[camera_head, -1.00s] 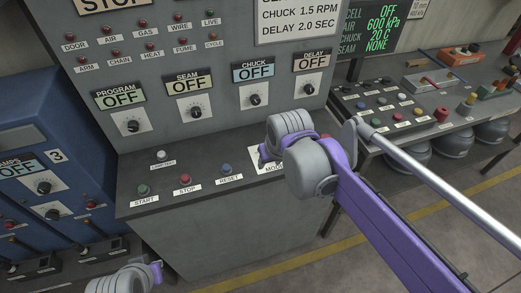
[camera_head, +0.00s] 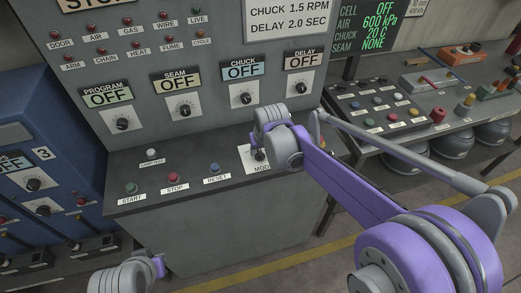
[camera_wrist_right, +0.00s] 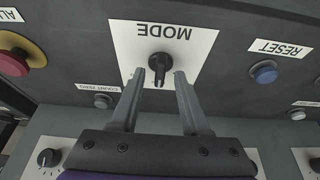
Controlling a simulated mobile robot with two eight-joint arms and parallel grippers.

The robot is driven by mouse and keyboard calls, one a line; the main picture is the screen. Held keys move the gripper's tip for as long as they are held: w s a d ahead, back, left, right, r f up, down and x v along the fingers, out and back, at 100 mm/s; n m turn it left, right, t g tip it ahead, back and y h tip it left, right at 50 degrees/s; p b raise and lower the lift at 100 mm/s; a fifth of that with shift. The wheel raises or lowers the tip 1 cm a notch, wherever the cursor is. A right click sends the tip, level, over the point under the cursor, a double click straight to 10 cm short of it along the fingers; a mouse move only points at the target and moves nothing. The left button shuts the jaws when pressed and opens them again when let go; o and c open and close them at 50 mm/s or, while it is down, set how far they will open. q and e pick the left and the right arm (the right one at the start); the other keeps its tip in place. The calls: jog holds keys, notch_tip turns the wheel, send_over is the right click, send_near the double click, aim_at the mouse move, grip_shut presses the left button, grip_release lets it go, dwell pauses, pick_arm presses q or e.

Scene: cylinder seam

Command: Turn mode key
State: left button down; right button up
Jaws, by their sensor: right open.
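The mode key (camera_wrist_right: 160,65) is a black knob on a white plate marked MODE (camera_wrist_right: 190,38), which reads upside down in the right wrist view. In the head view the key (camera_head: 258,155) shows on its plate (camera_head: 276,161) on the console ledge. My right gripper (camera_wrist_right: 160,76) is open, with its two grey fingers on either side of the key; I cannot tell if they touch it. In the head view my right wrist hides part of the plate. Only the wrist and purple hand of my left arm (camera_head: 157,266) show at the lower left; its fingers are hidden.
The ledge also holds a blue RESET button (camera_head: 214,168), a red STOP button (camera_head: 175,177) and a green START button (camera_head: 131,188). A red stop knob (camera_wrist_right: 14,62) is left of the plate in the wrist view. A button bench (camera_head: 385,112) stands right.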

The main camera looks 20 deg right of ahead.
jog(key=shift+f, duration=0.15)
jog(key=shift+c, duration=0.3)
grip_shut()
jog(key=shift+n, duration=0.4)
jog(key=n, duration=0.1)
jog(key=n+y, duration=0.1)
jog(key=n, duration=0.1)
jog(key=shift+w+d, duration=0.1)
jog(key=shift+d, duration=0.1)
jog(key=n+g+y, duration=0.1)
jog(key=n+y, duration=0.1)
jog(key=n, duration=0.3)
jog(key=shift+b, duration=0.3)
